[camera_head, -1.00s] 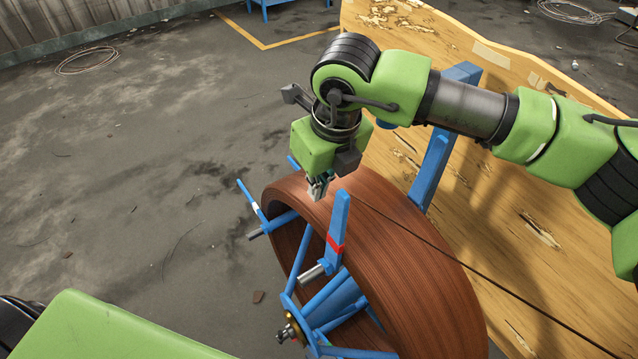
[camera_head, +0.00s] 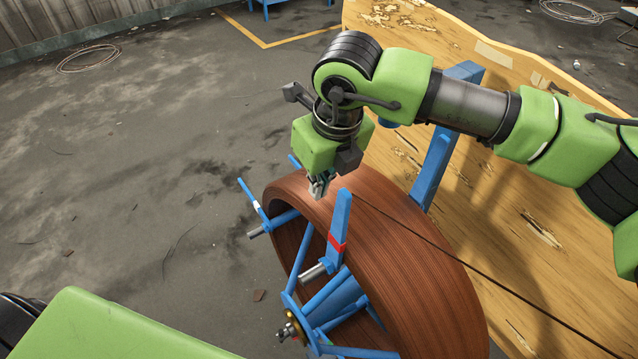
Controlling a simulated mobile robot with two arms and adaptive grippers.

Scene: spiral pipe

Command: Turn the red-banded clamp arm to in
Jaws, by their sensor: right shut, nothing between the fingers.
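The red-banded clamp arm (camera_head: 340,222) is a blue bar with a red band, on the near side of the brown coil (camera_head: 420,270). It points up, and its top end rises past the coil's near edge. My right gripper (camera_head: 317,193) is shut and empty, pointing down at the top of the coil, just left of and behind the clamp arm's upper end. Whether its fingertips touch the coil or the arm I cannot tell. My left gripper is not in view.
A white-banded blue arm (camera_head: 254,206) stands at the coil's left. Blue spokes and a hub (camera_head: 290,328) fill the coil's middle. A blue post (camera_head: 437,150) and a wooden board (camera_head: 490,200) stand behind. A dark strand runs from the coil to the lower right. The floor at left is mostly clear.

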